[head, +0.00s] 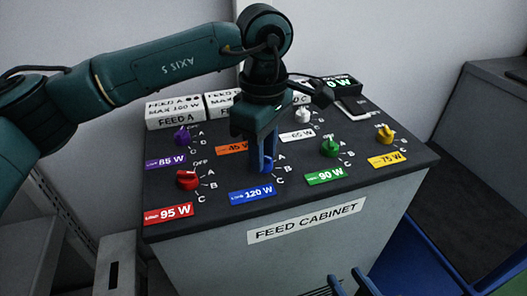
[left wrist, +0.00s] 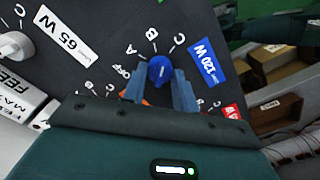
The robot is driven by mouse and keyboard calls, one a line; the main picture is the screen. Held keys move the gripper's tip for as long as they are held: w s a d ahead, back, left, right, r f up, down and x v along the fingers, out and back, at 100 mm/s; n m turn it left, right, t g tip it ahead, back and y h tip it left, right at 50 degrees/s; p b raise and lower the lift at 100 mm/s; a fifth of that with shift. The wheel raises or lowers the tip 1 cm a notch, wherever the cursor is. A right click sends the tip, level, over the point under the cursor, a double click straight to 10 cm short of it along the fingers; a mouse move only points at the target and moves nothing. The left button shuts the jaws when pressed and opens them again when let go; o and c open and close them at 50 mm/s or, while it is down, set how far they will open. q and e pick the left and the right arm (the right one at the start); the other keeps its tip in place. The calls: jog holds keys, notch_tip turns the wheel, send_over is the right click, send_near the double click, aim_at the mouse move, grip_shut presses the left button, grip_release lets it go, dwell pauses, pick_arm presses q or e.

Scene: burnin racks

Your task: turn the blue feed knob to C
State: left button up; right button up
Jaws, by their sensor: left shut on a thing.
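The blue feed knob (head: 267,164) sits on the dark top of the feed cabinet, just above the blue 120 W label (head: 252,194). My left gripper (head: 262,165) reaches down onto it and partly hides it in the head view. In the left wrist view the knob (left wrist: 160,71) is between the two fingers, which are shut on it. The marks OFF, A, B and C (left wrist: 180,40) curve around it. Which mark its pointer faces is too unclear to tell. My right gripper (head: 351,284) shows only its spread fingertips at the bottom edge, empty.
Red (head: 187,180), purple (head: 182,137), green (head: 329,147), yellow (head: 385,134) and white (head: 303,115) knobs stand around the blue one. White feed signs (head: 174,112) stand along the back. A grey counter (head: 485,110) is at the right.

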pick_arm(q)
jog(key=m, duration=0.2)
jog(key=shift+m, duration=0.9)
jog(key=o, duration=1)
jog(key=shift+c, duration=0.2)
jog(key=shift+r, duration=0.1)
